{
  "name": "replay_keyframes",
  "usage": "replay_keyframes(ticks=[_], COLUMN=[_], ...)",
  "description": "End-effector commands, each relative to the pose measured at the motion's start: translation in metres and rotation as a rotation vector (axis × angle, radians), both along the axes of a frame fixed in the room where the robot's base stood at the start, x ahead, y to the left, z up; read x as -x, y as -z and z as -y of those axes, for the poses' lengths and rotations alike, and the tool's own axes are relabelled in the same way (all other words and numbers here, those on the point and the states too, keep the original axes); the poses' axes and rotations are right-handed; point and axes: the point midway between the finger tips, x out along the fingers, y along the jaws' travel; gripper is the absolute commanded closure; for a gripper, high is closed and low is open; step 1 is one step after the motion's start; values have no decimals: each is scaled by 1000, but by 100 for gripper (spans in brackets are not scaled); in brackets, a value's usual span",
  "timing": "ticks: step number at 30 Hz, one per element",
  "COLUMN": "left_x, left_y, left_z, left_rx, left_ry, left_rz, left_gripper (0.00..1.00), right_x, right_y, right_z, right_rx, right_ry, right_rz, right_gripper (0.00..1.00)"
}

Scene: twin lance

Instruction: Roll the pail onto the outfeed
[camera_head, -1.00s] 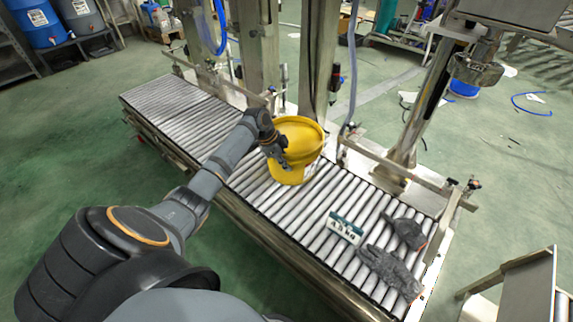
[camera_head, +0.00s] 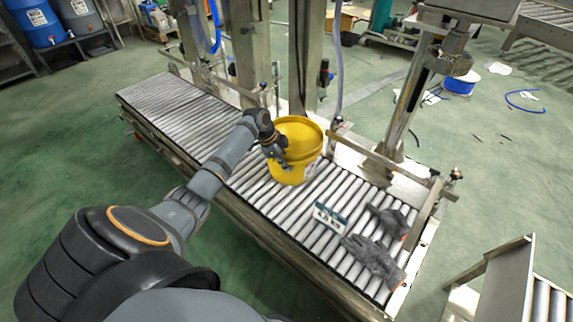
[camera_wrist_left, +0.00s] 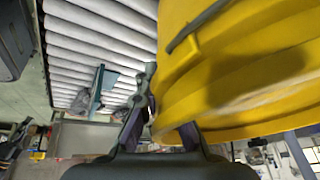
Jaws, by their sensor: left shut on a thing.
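The yellow pail (camera_head: 298,160) stands about upright on the roller conveyor (camera_head: 165,110), near the middle of its length and beside the metal posts. My left gripper (camera_head: 274,148) is at the pail's left side and is shut on it; the exact grip spot is hard to make out. In the left wrist view the pail (camera_wrist_left: 240,65) fills the upper right, and the fingers of my left gripper (camera_wrist_left: 165,118) reach its lower edge. My right gripper is not in view.
A guide rail (camera_head: 380,158) and posts line the conveyor's far side. Another roller section with a metal panel (camera_head: 505,280) is at lower right.

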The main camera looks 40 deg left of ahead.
Motion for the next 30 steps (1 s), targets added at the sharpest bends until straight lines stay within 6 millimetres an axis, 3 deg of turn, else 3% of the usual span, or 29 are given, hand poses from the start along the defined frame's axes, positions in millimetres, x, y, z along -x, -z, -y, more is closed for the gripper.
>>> replay_keyframes(ticks=[9,15,22,23,24,30], left_x=[-2,-2,-2,7,7,11], left_y=[-4,-4,-3,10,9,-21], left_z=[-1,-1,0,0,-1,-10], left_rx=[-1,-2,-2,3,2,-4], left_ry=[0,0,0,-5,-5,-1], left_rz=[6,8,8,-28,-27,-13], left_gripper=[100,69,68,68,68,68], right_x=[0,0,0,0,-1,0], right_y=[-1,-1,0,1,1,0], right_z=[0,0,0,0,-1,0], right_rx=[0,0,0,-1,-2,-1], right_ry=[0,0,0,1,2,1], right_rz=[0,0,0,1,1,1], right_gripper=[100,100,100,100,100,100])
